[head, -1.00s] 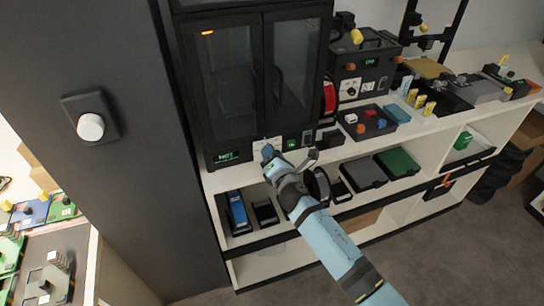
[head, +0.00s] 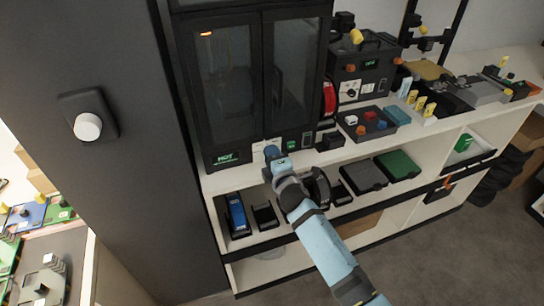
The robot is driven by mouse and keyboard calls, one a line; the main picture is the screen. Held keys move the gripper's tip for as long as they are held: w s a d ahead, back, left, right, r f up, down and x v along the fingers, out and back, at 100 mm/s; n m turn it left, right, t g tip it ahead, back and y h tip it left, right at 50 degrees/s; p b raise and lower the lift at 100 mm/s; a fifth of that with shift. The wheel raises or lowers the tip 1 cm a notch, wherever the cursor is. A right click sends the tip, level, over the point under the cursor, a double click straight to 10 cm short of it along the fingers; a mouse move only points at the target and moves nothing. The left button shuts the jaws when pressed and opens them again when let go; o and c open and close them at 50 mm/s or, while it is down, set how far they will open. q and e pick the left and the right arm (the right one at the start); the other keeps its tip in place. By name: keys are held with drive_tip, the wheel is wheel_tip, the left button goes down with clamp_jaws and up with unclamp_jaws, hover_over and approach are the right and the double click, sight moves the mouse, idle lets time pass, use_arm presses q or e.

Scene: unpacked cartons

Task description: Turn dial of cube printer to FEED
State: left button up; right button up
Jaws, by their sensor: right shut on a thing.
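The tall black printer (head: 298,65) with two glass doors stands on the shelf unit. Its lower front panel has a green lit display (head: 228,158) that seems to read HOT. My blue right gripper (head: 271,151) reaches that panel from the lower right and is shut on the small dial there. The gripper hides the dial, so its setting cannot be read. A smaller black box (head: 345,74) with a white dial plate (head: 349,88) and a green display stands to the right, apart from the gripper. My left gripper is out of view.
A tray of coloured blocks (head: 381,133) sits right of the printer. The lower shelf holds a blue item (head: 237,214), a grey case (head: 364,176) and a green case (head: 398,165). A dark pillar with a white knob (head: 87,127) stands at left.

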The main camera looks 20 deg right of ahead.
idle(0.5)
drive_tip(key=o, duration=0.9)
drive_tip(key=s, duration=1.4)
drive_tip(key=shift+d+b, duration=0.25)
drive_tip(key=shift+b, duration=0.1)
drive_tip(key=s+f+m+g+y+p, duration=0.1)
drive_tip(key=s+f+m+g+p, duration=0.1)
drive_tip(key=s+m+p, duration=0.2)
drive_tip(key=s+f+m+g+p, duration=0.2)
drive_tip(key=s+m+p, duration=0.2)
drive_tip(key=s, duration=0.5)
drive_tip(key=s+f+m+g+y+p, duration=0.1)
drive_tip(key=s+m+g+p, duration=0.2)
drive_tip(key=s+m, duration=0.4)
drive_tip(key=shift+s+a+f+m+y+p, duration=0.25)
drive_tip(key=shift+f+m+y+p, duration=0.05)
drive_tip(key=shift+f+p, duration=0.15)
